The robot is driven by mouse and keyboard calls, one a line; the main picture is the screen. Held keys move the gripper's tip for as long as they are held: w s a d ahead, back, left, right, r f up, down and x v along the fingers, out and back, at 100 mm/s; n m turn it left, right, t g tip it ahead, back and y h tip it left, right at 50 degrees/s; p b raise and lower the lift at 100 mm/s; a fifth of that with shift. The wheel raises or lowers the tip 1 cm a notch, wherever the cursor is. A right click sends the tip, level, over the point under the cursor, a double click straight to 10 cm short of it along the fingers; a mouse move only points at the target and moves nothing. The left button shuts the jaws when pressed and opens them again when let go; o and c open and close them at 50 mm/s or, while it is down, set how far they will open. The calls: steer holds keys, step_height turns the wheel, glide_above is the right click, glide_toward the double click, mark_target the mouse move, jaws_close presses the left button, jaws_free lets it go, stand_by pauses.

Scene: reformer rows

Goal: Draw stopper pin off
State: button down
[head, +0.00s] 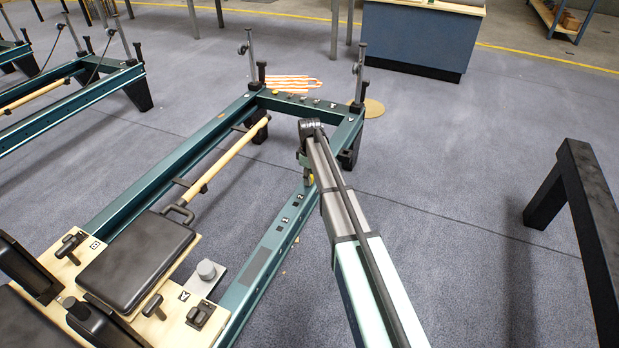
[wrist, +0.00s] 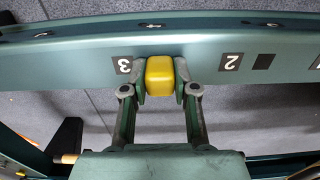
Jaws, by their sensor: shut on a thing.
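The stopper pin shows as a yellow knob (wrist: 160,76) at the teal side rail (wrist: 240,48) in the wrist view, beside the label "3" (wrist: 124,66). My gripper (wrist: 160,82) is shut on the knob, one finger on each side. The pin's shaft is hidden, and I cannot tell how deep it sits in the rail. In the head view, a bit of the yellow knob (head: 309,181) shows at the inner side of the right rail (head: 262,262), below the end of my arm.
The reformer's padded carriage (head: 138,262) lies at the lower left. A wooden bar (head: 225,160) lies between the rails. Upright posts (head: 251,62) stand at the far end frame. A black bench frame (head: 590,230) stands at the right, with clear floor between.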

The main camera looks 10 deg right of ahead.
steer(key=shift+r+p, duration=2.2)
steer(key=shift+r, duration=0.55)
